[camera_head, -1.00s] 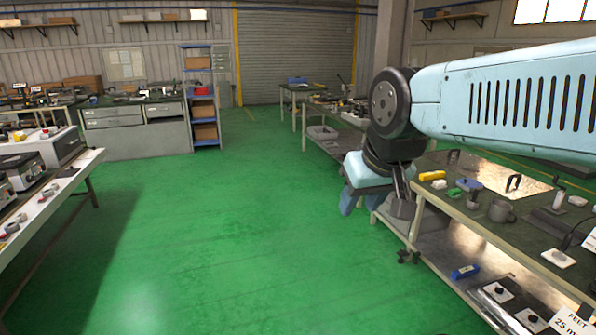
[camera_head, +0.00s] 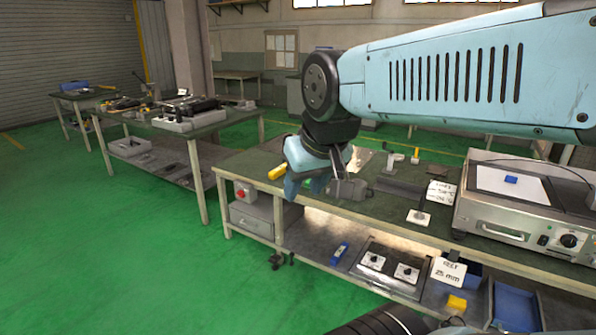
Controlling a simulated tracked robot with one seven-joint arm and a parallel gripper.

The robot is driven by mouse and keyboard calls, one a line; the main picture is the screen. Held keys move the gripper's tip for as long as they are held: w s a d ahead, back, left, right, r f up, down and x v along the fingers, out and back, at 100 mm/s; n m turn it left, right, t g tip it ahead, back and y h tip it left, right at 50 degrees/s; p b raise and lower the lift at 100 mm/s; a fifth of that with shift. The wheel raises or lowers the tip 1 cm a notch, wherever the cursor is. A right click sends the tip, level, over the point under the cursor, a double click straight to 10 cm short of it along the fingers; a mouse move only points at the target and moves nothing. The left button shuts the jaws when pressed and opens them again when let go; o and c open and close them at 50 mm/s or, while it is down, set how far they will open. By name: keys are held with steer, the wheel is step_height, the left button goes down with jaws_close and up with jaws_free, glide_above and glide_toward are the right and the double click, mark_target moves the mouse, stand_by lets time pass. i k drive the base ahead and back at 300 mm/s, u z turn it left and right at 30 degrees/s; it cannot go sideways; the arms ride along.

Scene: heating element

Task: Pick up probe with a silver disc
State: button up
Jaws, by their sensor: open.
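My gripper (camera_head: 303,188) hangs in the middle of the view with its light blue fingers pointing down. It is open, in front of the left part of the long workbench (camera_head: 238,165). I cannot make out a probe with a silver disc for certain. A small blue object (camera_head: 511,180) lies on the white top of a silver heating appliance (camera_head: 505,229) at the right. My gripper and arm hide part of the bench top.
A yellow object (camera_head: 278,172) lies by my gripper. A sign (camera_head: 441,192) stands near the appliance. The lower shelf holds a blue item (camera_head: 340,254), a two-knob unit (camera_head: 390,272) and a blue bin (camera_head: 516,308). Green floor (camera_head: 120,260) is clear at left.

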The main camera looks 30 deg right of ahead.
mark_target(419, 215)
steer(key=z, duration=0.5)
steer(key=i, duration=0.9)
steer(key=z, duration=0.65)
steer(key=i, duration=0.4)
steer(key=z, duration=0.2)
steer(key=k, duration=0.85)
steer(key=z, duration=0.2)
steer(key=i, duration=0.85)
steer(key=u, duration=0.15)
